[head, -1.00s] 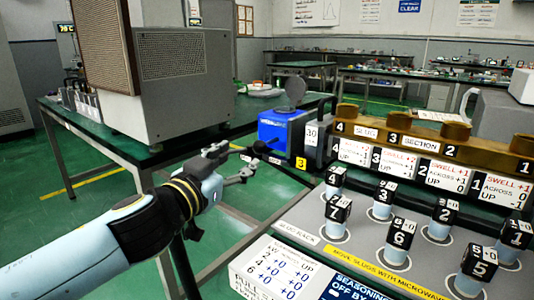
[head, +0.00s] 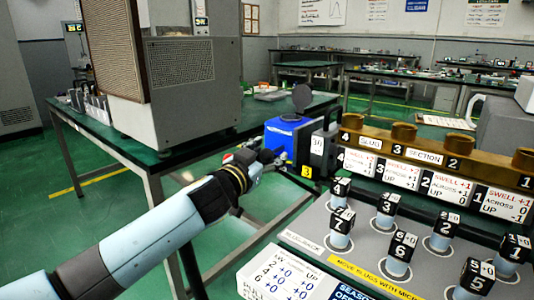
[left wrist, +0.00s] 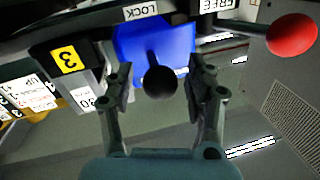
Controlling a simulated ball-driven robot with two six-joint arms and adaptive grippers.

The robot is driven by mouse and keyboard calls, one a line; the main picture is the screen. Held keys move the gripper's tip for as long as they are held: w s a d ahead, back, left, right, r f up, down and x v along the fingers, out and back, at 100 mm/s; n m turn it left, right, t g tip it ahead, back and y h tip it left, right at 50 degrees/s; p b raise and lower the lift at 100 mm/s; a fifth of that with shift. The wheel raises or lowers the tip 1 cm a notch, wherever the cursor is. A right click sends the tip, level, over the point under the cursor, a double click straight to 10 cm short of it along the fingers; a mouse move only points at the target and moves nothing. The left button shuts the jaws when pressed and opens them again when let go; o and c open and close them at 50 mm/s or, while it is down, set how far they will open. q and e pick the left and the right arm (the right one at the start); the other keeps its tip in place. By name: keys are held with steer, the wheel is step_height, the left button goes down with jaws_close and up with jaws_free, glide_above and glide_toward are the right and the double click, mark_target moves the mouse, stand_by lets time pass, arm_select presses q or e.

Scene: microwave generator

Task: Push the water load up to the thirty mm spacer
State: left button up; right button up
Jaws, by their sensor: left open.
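The water load, a blue box (head: 288,136), stands at the left end of the brass slug section. It also shows in the left wrist view (left wrist: 180,42), with a round black knob (left wrist: 160,80) projecting toward me. The thirty mm spacer, a dark block with a white 30 label (head: 317,146), stands just right of the box; its label shows inverted in the left wrist view (left wrist: 86,98). Any gap between them cannot be told. My left gripper (head: 266,156) is open, its fingers (left wrist: 160,88) on either side of the knob. My right gripper is not in view.
The brass slug section (head: 430,150) runs right of the spacer, above a rack of numbered slugs (head: 397,250). A red ball knob (left wrist: 292,35) shows in the left wrist view. A large grey cabinet (head: 190,85) stands on the left table.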

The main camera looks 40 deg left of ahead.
arm_select(q)
steer(key=c, duration=0.3)
jaws_close()
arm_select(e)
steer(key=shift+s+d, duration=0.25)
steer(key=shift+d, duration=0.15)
arm_select(q)
steer(key=shift+d+f, duration=0.1)
steer(key=shift+d, duration=0.1)
steer(key=d, duration=0.3)
steer(key=shift+s+d+f, duration=0.1)
steer(key=shift+s+d, duration=0.05)
steer(key=shift+s, duration=0.05)
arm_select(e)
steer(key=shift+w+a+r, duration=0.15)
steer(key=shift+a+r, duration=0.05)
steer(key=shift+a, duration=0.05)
